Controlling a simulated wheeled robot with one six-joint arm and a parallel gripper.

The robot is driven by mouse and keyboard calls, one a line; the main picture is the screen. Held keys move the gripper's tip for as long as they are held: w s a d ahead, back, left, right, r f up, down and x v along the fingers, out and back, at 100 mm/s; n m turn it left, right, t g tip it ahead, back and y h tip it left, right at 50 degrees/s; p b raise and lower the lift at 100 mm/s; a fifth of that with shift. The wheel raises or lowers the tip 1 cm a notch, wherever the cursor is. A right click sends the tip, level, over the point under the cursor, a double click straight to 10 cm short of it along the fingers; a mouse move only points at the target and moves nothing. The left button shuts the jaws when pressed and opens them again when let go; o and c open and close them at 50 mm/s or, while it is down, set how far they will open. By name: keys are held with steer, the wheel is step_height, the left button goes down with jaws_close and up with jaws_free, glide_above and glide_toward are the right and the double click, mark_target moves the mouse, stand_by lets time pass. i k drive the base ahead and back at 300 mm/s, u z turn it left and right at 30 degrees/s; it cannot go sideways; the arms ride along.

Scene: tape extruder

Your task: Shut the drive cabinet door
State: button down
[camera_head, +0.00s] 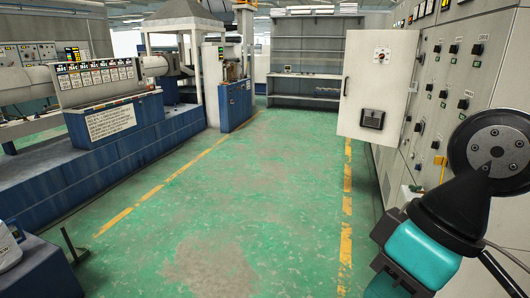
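The drive cabinet door (393,95) is a pale grey-white panel and stands open. It sticks out to the left from the row of control cabinets (440,60) on the right, over the aisle. A small black handle (345,87) shows on its left edge. A white plate with a round knob (381,56) and a black box (372,119) are on its face. The cabinet opening behind the door is hidden. Part of my arm, teal and black with a round metal joint face, fills the lower right. My gripper is not visible in this view.
The green floor (240,190) is clear between yellow lines. The blue-based extruder line (120,145) runs along the left. A grey shelf unit (310,60) stands at the back. A dark blue block (40,275) is at the lower left. Knobs stick out from the cabinet fronts.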

mark_target(370, 82)
steer(key=i, duration=2.2)
steer(key=z, duration=0.5)
steer(key=i, duration=2.05)
steer(key=z, duration=0.6)
steer(key=i, duration=0.75)
steer(key=z, duration=0.15)
